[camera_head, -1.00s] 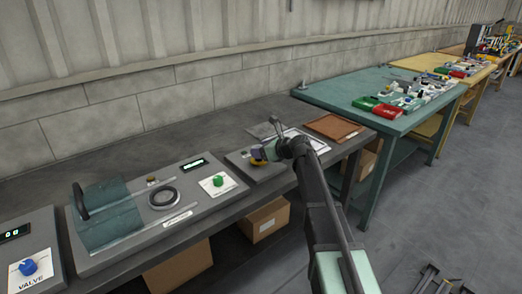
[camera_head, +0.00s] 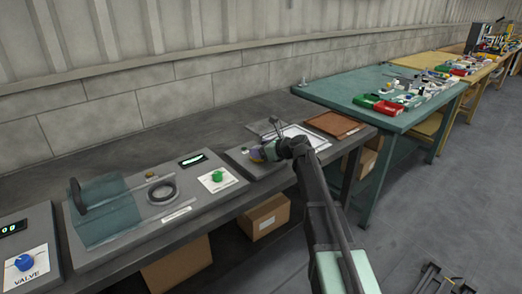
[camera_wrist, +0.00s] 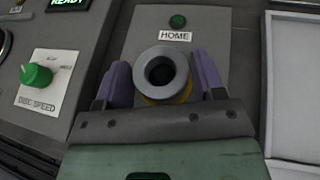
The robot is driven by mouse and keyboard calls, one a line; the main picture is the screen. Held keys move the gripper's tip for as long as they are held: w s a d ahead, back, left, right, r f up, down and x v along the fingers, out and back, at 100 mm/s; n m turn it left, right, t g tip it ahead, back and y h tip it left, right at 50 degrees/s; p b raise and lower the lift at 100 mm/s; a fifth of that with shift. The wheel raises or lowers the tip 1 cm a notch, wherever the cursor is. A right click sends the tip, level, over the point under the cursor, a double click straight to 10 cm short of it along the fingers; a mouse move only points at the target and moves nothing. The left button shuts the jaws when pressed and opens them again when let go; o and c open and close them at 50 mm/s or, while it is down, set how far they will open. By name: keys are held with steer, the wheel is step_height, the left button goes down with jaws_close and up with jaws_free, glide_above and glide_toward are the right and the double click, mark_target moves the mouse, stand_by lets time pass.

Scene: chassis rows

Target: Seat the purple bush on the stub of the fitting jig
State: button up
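In the wrist view, my gripper (camera_wrist: 163,85) has two purple fingers standing apart. A thick grey ring (camera_wrist: 145,78) with a dark hole sits between them, with a yellow part (camera_wrist: 184,96) showing below its rim. The ring nearly fills the gap, but I cannot tell whether the fingers touch it. I cannot make out a separate purple bush or name the stub for certain. In the head view, my gripper (camera_head: 257,154) is low over the small grey panel (camera_head: 240,166) at the bench's right part.
In the wrist view, a green HOME button (camera_wrist: 178,21) lies beyond the ring and a green DISC SPEED knob (camera_wrist: 36,76) to the left. A white framed tray (camera_wrist: 296,85) is at right. A brown tray (camera_head: 334,124) and a teal table (camera_head: 380,90) stand further right.

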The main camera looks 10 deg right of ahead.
steer(key=o, duration=0.4)
steer(key=shift+c, duration=0.2)
steer(key=shift+s, duration=0.1)
steer(key=p+v, duration=0.4)
steer(key=v, duration=0.6)
steer(key=shift+s+d, duration=0.25)
steer(key=shift+r, duration=0.1)
